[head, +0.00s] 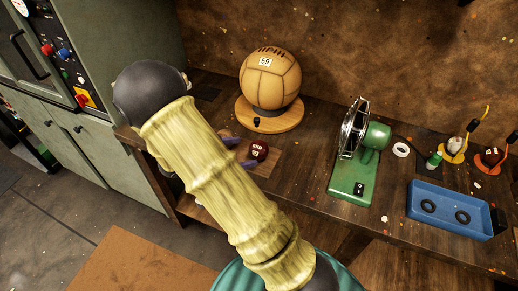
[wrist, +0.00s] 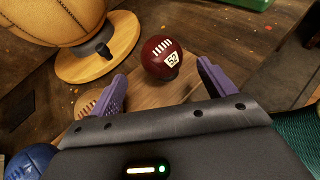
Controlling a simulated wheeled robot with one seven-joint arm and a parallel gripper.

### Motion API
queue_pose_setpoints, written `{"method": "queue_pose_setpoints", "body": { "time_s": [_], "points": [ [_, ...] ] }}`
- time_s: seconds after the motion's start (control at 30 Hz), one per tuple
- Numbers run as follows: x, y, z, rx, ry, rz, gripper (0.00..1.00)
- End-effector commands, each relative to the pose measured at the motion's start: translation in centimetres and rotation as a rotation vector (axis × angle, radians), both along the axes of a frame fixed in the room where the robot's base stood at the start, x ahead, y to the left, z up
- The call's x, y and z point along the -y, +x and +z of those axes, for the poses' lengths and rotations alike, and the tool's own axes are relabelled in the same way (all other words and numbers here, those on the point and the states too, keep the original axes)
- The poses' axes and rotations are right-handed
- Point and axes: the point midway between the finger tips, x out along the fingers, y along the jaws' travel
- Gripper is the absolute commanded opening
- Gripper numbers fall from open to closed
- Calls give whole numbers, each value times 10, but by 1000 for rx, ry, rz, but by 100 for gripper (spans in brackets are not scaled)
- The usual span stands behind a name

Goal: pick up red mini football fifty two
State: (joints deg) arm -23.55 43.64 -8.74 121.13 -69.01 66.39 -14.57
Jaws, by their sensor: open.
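The red mini football fifty two (wrist: 159,56) is a small dark red ball with white lacing and a white patch reading 52. In the wrist view it rests on a wooden board, ahead of and between my gripper's fingertips. In the head view the red ball (head: 258,150) sits on the workbench, just right of my purple fingers. My gripper (wrist: 164,80) is open, with its two purple fingers apart and nothing between them. In the head view my arm hides most of my gripper (head: 240,153).
A big tan ball (head: 270,78) marked 59 sits on a round wooden stand (head: 286,120) behind the red ball. A green machine (head: 356,175) and a blue tray (head: 428,214) stand to the right. A tan ball (wrist: 88,102) and a blue ball (wrist: 30,163) show lower left in the wrist view.

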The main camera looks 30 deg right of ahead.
Motion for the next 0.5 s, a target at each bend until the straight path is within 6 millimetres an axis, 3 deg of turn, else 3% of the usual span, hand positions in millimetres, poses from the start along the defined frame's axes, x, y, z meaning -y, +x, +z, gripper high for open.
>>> {"method": "queue_pose_setpoints", "body": {
  "time_s": [0.2, 0.5],
  "points": [
    [32, 1, -13, -1, -1, -3, 82],
    [36, 2, -15, 0, 1, -1, 82]
  ]
}}
